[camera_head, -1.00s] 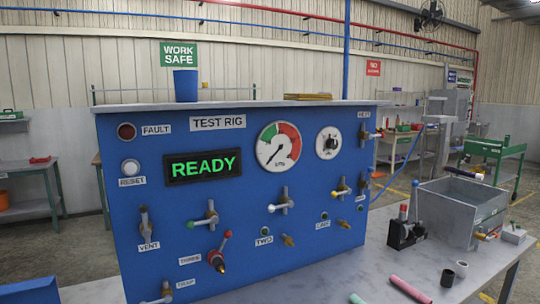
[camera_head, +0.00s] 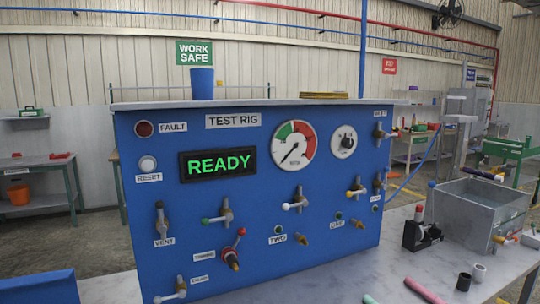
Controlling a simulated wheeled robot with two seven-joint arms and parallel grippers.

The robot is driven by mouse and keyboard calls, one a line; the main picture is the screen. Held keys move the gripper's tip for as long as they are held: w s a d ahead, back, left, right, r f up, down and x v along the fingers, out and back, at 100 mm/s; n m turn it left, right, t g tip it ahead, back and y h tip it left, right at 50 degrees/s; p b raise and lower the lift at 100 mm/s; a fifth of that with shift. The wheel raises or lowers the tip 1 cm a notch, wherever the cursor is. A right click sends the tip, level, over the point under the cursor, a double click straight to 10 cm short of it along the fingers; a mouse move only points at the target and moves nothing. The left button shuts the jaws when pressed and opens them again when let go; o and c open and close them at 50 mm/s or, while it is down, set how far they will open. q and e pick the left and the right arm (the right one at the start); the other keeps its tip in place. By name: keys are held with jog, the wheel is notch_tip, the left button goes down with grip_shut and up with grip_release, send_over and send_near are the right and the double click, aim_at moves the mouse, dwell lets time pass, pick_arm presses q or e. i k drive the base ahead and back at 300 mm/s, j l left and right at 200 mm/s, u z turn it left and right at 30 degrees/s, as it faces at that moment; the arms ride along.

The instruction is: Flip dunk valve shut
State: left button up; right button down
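No label reading "dunk" can be made out. A grey open metal tank (camera_head: 468,212) stands on the bench at the right. A small valve with an orange-yellow part (camera_head: 499,239) sits low at its front right; its handle position is too small to tell. The blue test rig panel (camera_head: 250,245) carries several lever valves, among them the vent valve (camera_head: 161,219), a green-tipped valve (camera_head: 221,214), a white-tipped valve (camera_head: 296,201), a yellow-tipped valve (camera_head: 356,189) and a red-handled valve (camera_head: 233,251). Neither of my grippers is in view.
A black block with a red-topped lever (camera_head: 420,232) stands between panel and tank. A black ring (camera_head: 464,282), a grey ring (camera_head: 479,272) and a pink hose piece (camera_head: 422,291) lie on the grey bench. A blue cup (camera_head: 202,84) stands on the rig. The screen (camera_head: 218,164) reads READY.

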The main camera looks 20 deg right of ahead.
aim_at(384, 186)
jog(key=z, duration=1.6)
jog(key=u, duration=0.4)
jog(key=i+l+u, duration=0.4)
jog(key=l, duration=0.25)
jog(key=i+l+u, duration=0.2)
jog(key=l, duration=0.15)
jog(key=l+u, duration=0.2)
jog(key=l, duration=0.15)
jog(key=i+l, duration=0.1)
jog(key=l, duration=0.25)
jog(key=i+l, duration=0.1)
jog(key=l, duration=0.25)
jog(key=i+l, duration=0.1)
jog(key=l, duration=0.3)
